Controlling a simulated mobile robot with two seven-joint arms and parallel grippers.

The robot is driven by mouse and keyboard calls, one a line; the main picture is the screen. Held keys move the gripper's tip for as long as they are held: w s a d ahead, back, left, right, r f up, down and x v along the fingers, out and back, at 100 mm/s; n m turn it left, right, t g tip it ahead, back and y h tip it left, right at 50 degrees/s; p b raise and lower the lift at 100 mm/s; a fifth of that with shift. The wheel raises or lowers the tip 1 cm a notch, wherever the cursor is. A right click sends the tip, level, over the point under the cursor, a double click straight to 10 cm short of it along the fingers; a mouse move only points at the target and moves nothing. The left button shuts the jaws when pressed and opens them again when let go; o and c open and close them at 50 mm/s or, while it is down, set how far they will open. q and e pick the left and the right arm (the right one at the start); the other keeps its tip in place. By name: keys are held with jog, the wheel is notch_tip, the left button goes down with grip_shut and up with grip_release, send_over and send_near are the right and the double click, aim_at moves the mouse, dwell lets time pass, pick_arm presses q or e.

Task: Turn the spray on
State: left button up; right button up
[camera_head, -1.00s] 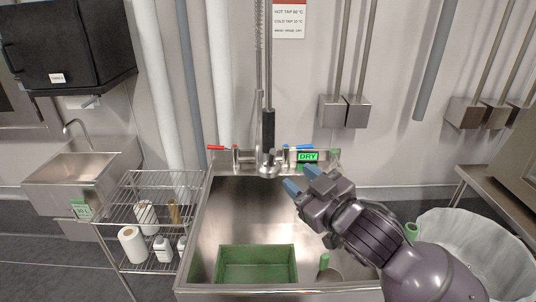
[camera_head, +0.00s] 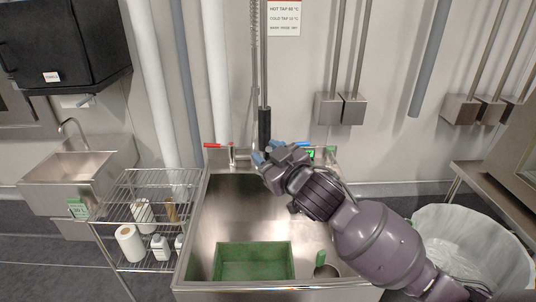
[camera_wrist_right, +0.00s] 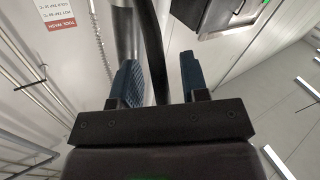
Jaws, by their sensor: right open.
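The spray hangs upright over the sink (camera_head: 230,190), its black grip (camera_head: 264,124) showing in the head view. Its head is hidden behind my right gripper (camera_head: 268,151). The right gripper is open, with its blue fingertips at the lower end of the grip. In the right wrist view, the open fingers (camera_wrist_right: 159,80) have a dark bar (camera_wrist_right: 153,50) and a grey tube showing in the gap between them, likely parts of the spray. I cannot tell whether they touch. The green display (camera_head: 311,154) is mostly covered by my gripper. My left gripper is out of view.
A green tray (camera_head: 253,262) lies in the sink. A red-handled tap (camera_head: 213,145) stands at the back left rim. A wire rack (camera_head: 150,200) with bottles is on the left, and a lined bin (camera_head: 470,240) on the right.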

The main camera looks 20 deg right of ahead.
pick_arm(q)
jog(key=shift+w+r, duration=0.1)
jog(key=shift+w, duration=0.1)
pick_arm(e)
grip_shut()
